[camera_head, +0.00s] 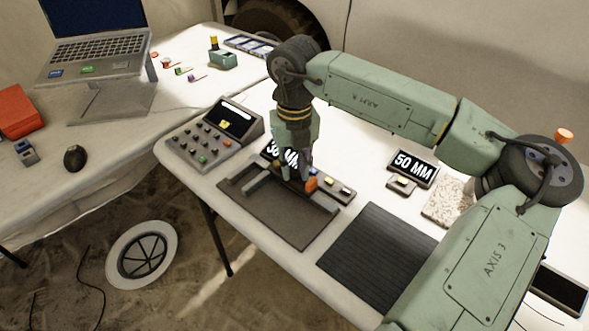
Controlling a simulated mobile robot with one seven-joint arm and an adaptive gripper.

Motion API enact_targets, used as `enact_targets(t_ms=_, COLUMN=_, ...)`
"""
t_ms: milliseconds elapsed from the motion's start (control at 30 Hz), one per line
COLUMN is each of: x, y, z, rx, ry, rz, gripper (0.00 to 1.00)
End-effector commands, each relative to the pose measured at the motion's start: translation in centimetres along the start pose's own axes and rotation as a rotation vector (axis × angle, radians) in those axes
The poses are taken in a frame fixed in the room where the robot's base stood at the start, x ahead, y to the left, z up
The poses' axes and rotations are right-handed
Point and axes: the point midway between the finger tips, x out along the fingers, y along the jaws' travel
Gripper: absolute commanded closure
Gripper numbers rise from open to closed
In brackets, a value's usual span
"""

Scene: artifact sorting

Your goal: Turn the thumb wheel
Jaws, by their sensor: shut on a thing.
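My gripper (297,180) points down over the back of a dark grey measuring fixture (290,227) on the white table. Its fingers are shut on a small part there, which they mostly hide. I take that part to be the thumb wheel, but its shape cannot be made out.
A second display (413,166) reads "50 MM". A button console (212,138) stands left of the fixture, and a dark ribbed mat (375,250) lies right of it. A speckled slab (447,204) is near my arm. A laptop (98,50) stands on the left table.

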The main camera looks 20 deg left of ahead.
Motion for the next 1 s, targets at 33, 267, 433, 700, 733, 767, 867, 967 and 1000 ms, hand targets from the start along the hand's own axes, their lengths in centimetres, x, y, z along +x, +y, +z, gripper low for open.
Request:
enact_targets(t_ms=33, x=0.44, y=-0.09, z=0.04, rx=0.03, ry=-0.003, rz=-0.004, gripper=1.0)
enact_targets(t_ms=267, x=0.53, y=-0.13, z=0.03, rx=0.216, ry=-0.002, rz=-0.005, gripper=1.0)
enact_targets(t_ms=433, x=0.46, y=-0.1, z=0.01, rx=0.356, ry=-0.002, rz=-0.004, gripper=1.0)
enact_targets(t_ms=700, x=0.31, y=-0.12, z=-0.07, rx=0.534, ry=0.001, rz=-0.005, gripper=1.0)
enact_targets(t_ms=733, x=0.28, y=-0.12, z=-0.08, rx=0.549, ry=0.001, rz=-0.005, gripper=1.0)
enact_targets(t_ms=767, x=0.26, y=-0.12, z=-0.09, rx=0.562, ry=0.002, rz=-0.004, gripper=1.0)
enact_targets(t_ms=867, x=0.22, y=-0.14, z=-0.12, rx=0.6, ry=0.003, rz=-0.004, gripper=1.0)
enact_targets(t_ms=967, x=0.16, y=-0.17, z=-0.14, rx=0.627, ry=0.004, rz=-0.006, gripper=1.0)
enact_targets(t_ms=1000, x=0.14, y=-0.17, z=-0.16, rx=0.634, ry=0.004, rz=-0.006, gripper=1.0)
